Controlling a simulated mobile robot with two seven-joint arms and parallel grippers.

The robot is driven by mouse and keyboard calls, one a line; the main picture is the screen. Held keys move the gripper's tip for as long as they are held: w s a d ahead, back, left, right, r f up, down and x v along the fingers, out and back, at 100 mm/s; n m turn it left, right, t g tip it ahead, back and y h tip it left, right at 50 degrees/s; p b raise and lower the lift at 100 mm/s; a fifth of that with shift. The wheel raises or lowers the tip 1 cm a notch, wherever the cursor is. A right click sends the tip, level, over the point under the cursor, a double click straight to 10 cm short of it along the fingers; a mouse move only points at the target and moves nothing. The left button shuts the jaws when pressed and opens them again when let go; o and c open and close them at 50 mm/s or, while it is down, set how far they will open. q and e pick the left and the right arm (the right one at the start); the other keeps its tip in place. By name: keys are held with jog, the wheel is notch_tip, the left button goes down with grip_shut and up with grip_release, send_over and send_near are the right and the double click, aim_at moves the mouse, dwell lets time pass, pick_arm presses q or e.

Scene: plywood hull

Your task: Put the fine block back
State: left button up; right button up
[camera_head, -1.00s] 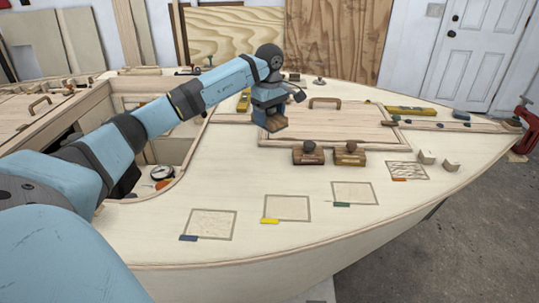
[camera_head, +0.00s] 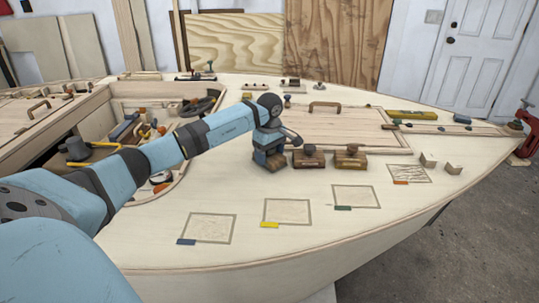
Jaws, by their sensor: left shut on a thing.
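My left gripper (camera_head: 270,147) is shut on a brown wooden block (camera_head: 268,162) on the pale deck, just left of two similar blocks. The held block is partly hidden by the gripper, and I cannot tell whether it touches the deck. The middle block (camera_head: 308,161) and the right block (camera_head: 350,162) are wooden with dark round knobs and stand side by side. I cannot read a grade on any block. My right gripper is not in view.
Framed patches with blue (camera_head: 212,226), yellow (camera_head: 287,211), green (camera_head: 356,196) and orange (camera_head: 409,173) tags lie along the deck's near side. Two small pale blocks (camera_head: 453,169) stand at right. A cluttered open cockpit (camera_head: 100,150) is at left. A raised hatch (camera_head: 335,125) lies behind.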

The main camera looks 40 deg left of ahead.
pick_arm(q)
jog(key=shift+f, duration=0.15)
jog(key=o, duration=0.9)
jog(key=shift+o, duration=0.2)
notch_tip(320, 180, up, 12)
jog(key=shift+r+p, duration=0.2)
jog(key=shift+p, duration=0.85)
jog(key=shift+f, duration=0.1)
